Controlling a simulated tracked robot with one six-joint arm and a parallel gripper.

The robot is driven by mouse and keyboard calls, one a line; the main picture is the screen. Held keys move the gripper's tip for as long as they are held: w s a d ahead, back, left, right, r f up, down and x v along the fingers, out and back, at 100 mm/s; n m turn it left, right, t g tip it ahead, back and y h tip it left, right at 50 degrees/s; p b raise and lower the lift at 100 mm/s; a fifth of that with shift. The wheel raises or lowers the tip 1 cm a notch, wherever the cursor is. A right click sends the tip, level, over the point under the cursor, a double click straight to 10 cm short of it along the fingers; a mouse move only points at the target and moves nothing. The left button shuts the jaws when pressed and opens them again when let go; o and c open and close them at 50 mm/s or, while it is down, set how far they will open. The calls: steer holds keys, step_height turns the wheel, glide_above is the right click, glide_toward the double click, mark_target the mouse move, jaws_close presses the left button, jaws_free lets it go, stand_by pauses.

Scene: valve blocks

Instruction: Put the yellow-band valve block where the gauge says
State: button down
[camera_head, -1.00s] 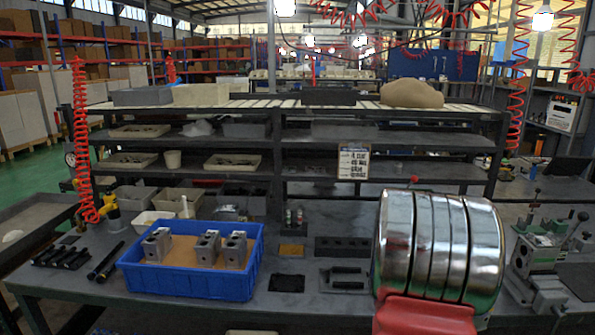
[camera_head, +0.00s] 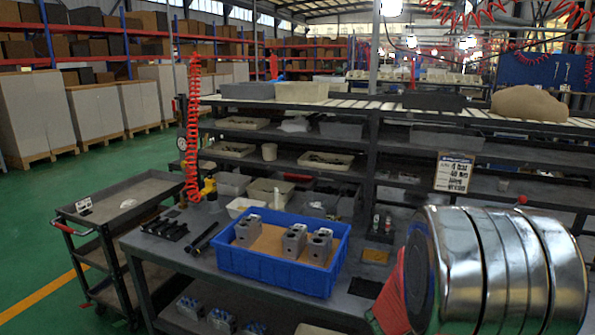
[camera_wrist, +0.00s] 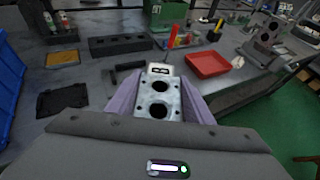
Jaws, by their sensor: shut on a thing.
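My gripper (camera_wrist: 156,104) shows in the wrist view, its two jaws shut on the sides of a grey metal valve block (camera_wrist: 158,88). The block has two dark round holes and a small white label with black marks at its far end. I cannot make out a yellow band on it. Three similar grey blocks (camera_head: 295,241) stand in a blue crate (camera_head: 275,269) on the bench in the head view. A small round gauge (camera_head: 182,143) stands behind the bench near the red coiled hose; its reading is too small to tell. My gripper is hidden in the head view.
A dark cart (camera_head: 125,197) with a small white sign (camera_head: 84,205) stands left of the bench (camera_head: 150,250). Several blue-marked blocks (camera_head: 222,320) sit on the lower shelf. A printed sign (camera_head: 453,172) hangs on the rack. A red tray (camera_wrist: 208,64) lies in the wrist view. Green floor is free at left.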

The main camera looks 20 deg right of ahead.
steer(key=w+a+n+t+y, duration=0.2)
steer(key=w+a+n+y, duration=0.1)
steer(key=a, duration=1)
steer(key=w+a+n+t+y, duration=0.2)
steer(key=w+a, duration=0.4)
steer(key=a, duration=0.7)
steer(key=w+a+n+t+y, duration=0.3)
steer(key=w+a+n+t, duration=0.1)
steer(key=a, duration=1)
steer(key=shift+w+f+n+y, duration=0.2)
steer(key=shift+w+n+y, duration=0.1)
steer(key=shift+n, duration=0.5)
steer(key=shift+a, duration=0.1)
